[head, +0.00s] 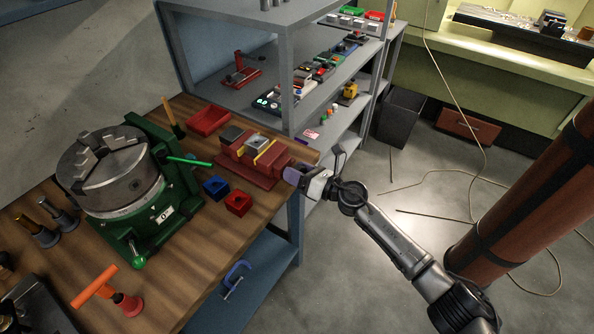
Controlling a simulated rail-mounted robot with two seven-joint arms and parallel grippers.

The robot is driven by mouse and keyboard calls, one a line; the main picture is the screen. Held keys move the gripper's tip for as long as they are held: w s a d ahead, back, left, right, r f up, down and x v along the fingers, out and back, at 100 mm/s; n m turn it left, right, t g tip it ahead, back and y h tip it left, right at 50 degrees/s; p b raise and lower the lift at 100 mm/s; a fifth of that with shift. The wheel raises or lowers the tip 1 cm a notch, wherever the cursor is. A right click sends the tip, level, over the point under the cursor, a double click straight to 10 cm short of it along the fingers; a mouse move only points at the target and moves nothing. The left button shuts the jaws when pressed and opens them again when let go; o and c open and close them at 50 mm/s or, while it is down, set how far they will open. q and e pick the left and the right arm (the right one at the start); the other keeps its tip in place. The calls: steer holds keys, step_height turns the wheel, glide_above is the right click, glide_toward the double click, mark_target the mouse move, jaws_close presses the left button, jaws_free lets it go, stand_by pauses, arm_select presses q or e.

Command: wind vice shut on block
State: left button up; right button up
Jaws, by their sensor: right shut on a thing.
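A red vice (240,165) sits at the right edge of the wooden bench top. A grey block (257,143) lies between its yellow-faced jaws; I cannot tell whether both jaws touch it. My right gripper (299,178) is at the vice's right end, just past the bench edge. It is shut on the vice handle, which is mostly hidden by the fingers. My left gripper is not in view.
A green rotary table with a grey chuck (108,170) stands left of the vice. Red (208,120) and blue (216,187) bins sit close by. A grey shelf unit (308,95) with small parts stands behind. The floor right of the bench is mostly open.

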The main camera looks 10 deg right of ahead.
steer(key=o, duration=0.9)
steer(key=shift+s+d, duration=0.35)
steer(key=shift+d, duration=0.15)
steer(key=p+v, duration=0.2)
steer(key=v, duration=1)
steer(key=shift+s+d, duration=0.2)
steer(key=shift+d, duration=0.1)
